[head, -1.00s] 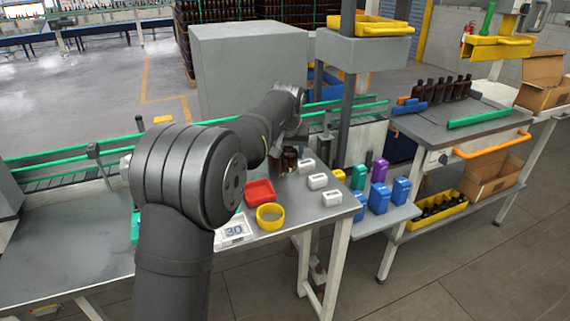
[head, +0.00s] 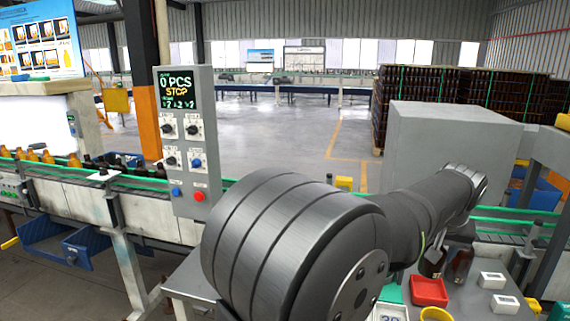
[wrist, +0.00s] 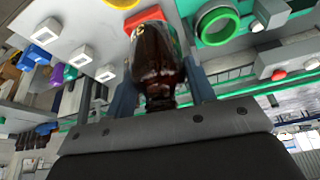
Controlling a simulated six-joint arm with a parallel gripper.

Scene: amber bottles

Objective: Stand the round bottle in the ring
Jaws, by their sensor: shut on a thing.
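In the wrist view my gripper (wrist: 160,92) is shut on a dark amber bottle (wrist: 156,55), with a finger on each side and the bottle's narrow neck toward the palm. I cannot tell whether the bottle touches the table. In the head view my gripper (head: 447,262) and the bottle (head: 461,268) are partly hidden, just behind the red tray. A yellow ring (head: 436,315) is cut off at the bottom edge there; its edge shows at the top of the wrist view (wrist: 122,3). A green ring (wrist: 217,24) lies to the right of the bottle in the wrist view.
A red tray (head: 428,292) stands close to the bottle. White blocks with square openings (head: 491,280) (head: 503,304) lie to its right. A big grey box (head: 450,150) stands behind my arm, and a control panel (head: 188,140) stands left. A green-railed conveyor runs behind the table.

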